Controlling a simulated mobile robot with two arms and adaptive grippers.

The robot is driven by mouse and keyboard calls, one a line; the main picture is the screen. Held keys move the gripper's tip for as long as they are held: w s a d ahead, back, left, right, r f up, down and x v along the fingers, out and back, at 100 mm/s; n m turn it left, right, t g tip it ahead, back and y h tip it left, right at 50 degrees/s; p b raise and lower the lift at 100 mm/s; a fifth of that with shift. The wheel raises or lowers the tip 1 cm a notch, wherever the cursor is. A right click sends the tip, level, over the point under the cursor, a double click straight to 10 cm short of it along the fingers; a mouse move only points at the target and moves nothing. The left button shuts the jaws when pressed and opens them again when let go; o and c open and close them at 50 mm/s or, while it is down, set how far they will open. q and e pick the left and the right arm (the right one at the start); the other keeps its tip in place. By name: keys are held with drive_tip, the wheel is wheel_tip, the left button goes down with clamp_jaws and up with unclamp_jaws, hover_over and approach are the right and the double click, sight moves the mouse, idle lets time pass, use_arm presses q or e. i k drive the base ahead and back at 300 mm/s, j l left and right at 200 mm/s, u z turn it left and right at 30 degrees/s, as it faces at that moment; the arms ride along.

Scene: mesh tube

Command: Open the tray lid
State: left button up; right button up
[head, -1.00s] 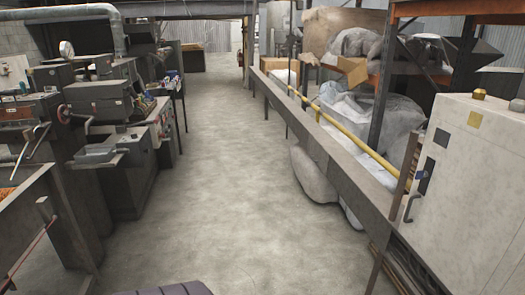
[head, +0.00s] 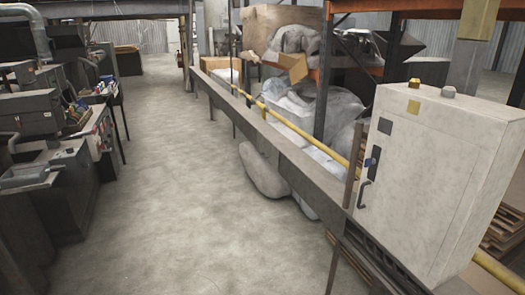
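No tray with a lid can be made out in the head view. Neither my left nor my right gripper is in view.
A clear concrete aisle (head: 165,190) runs ahead. Dark machines (head: 50,135) line the left. A long metal rail (head: 285,165) with a yellow pipe (head: 300,131) borders the right. A pale cabinet (head: 425,175) stands at right. Grey sacks (head: 262,172) bulge under the rail into the aisle.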

sight(267, 149)
drive_tip(key=i+j+z, duration=0.15)
drive_tip(key=i+j, duration=0.8)
drive_tip(key=i, duration=0.3)
drive_tip(key=i+j+z, duration=0.2)
drive_tip(key=i+j, duration=0.85)
drive_tip(key=i, duration=0.15)
